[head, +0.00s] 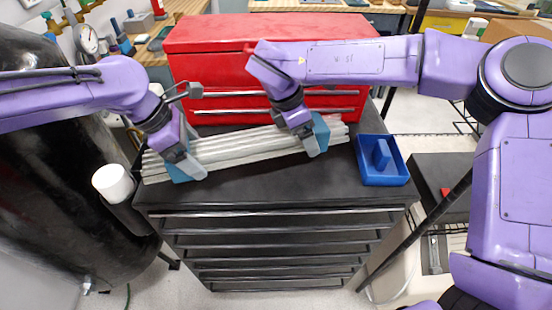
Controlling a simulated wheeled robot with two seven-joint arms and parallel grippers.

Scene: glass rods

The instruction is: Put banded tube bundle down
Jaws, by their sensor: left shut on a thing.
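The banded tube bundle (245,148) is several long pale, clear tubes side by side. It lies across the black cabinet top (270,191), tilted slightly up to the right; I cannot tell whether it touches the top. My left gripper (187,171) is shut on the bundle near its left end. My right gripper (316,141) has its fingers at the bundle near its right end; whether they grip it is hard to see. The fingers hide parts of the tubes, and I cannot make out the bands.
A red tool chest (270,36) stands just behind the bundle. A blue tray (381,170) sits at the right of the cabinet top. A white cylinder (113,183) is at the left edge, near a large black tank (60,180). The top's front strip is clear.

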